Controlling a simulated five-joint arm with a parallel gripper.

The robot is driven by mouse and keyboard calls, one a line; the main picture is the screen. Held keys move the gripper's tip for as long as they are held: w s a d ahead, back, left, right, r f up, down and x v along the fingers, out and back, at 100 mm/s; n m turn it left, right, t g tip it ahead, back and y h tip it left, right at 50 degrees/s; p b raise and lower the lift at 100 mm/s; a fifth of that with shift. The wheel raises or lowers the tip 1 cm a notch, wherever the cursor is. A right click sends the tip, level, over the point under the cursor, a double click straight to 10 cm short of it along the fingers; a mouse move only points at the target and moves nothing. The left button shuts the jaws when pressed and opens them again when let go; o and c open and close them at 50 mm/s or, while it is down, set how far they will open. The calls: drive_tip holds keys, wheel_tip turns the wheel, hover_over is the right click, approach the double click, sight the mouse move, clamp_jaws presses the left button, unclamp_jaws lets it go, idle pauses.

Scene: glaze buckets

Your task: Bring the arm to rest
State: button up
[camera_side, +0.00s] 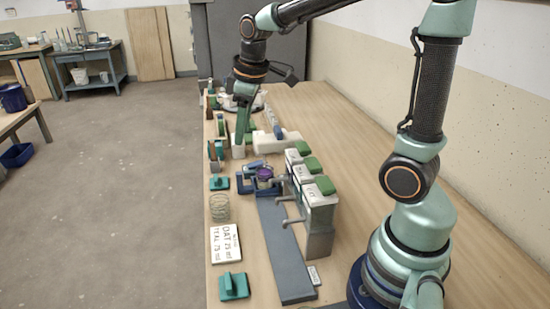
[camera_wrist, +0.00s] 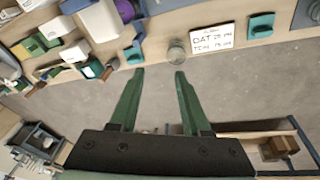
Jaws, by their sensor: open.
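My gripper (camera_side: 243,128) hangs over the far left part of the wooden bench (camera_side: 385,140), with its green fingers pointing down. In the side view its tips overlap a small white cup (camera_side: 238,152); I cannot tell whether they touch. In the wrist view my gripper (camera_wrist: 158,72) is open, its fingers apart, with only grey floor showing between them. It holds nothing. A small bucket with purple contents (camera_side: 264,174) sits in a blue holder, nearer the camera than my gripper.
White dispensers with green lids (camera_side: 318,190) stand behind a long grey-blue rail (camera_side: 285,255). A lettered card (camera_side: 225,244), a ribbed clear jar (camera_side: 219,208) and teal blocks (camera_side: 234,287) line the left edge. The bench's right side is mostly clear.

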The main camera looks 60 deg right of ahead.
drive_tip(key=s+a+r+m+t, duration=0.2)
drive_tip(key=s+a+m+t, duration=0.1)
drive_tip(key=s, duration=0.7)
drive_tip(key=shift+a+m, duration=0.75)
drive_tip(key=shift+m, duration=0.15)
drive_tip(key=shift+s+r, duration=0.1)
drive_tip(key=shift+c, duration=0.4)
